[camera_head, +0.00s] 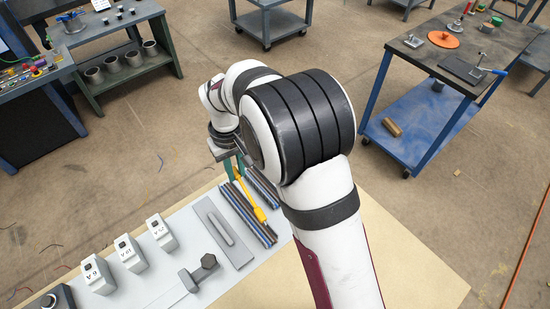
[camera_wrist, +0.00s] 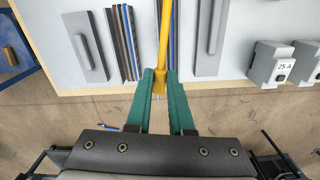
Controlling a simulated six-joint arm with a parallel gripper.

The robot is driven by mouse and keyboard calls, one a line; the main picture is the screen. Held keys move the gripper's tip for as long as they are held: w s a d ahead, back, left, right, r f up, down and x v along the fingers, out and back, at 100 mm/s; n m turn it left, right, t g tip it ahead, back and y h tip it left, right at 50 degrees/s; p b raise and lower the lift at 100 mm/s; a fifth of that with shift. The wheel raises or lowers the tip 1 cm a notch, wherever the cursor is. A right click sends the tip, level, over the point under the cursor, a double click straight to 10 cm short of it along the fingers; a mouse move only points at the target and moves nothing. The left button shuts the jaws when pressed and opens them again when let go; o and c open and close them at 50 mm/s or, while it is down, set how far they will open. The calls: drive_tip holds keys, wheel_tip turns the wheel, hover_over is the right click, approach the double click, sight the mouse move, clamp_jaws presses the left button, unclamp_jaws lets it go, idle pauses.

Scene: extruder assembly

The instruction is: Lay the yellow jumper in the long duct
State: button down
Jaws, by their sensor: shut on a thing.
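The yellow jumper (camera_head: 249,198) is a long thin piece with a thicker end toward the bottom of the head view. My gripper (camera_wrist: 159,84) has green fingers shut on its near end in the wrist view. The jumper reaches up out of that view. In the head view its far part overlaps the long duct (camera_head: 262,234), a dark strip with coloured lines inside. The wrist view shows the long duct (camera_wrist: 173,45) behind and beside the jumper. I cannot tell whether the jumper touches the duct. My arm hides much of the gripper in the head view.
A shorter dark strip (camera_wrist: 122,42) lies beside the long duct. A grey plate with a raised bar (camera_wrist: 210,38) lies on the other side, then white labelled blocks (camera_head: 129,253). The board's edge runs just beneath the fingers in the wrist view.

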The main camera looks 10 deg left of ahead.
sight(235, 199)
drive_tip(key=shift+s+a+n, duration=0.5)
drive_tip(key=shift+a+n, duration=0.25)
drive_tip(key=shift+n, duration=0.15)
drive_tip(key=shift+f, duration=4.5)
drive_tip(key=c, duration=0.7)
unclamp_jaws()
wheel_tip(235, 199, up, 18)
drive_tip(key=shift+w+f, duration=0.1)
drive_tip(key=shift+f, duration=0.15)
drive_tip(key=shift+d, duration=0.1)
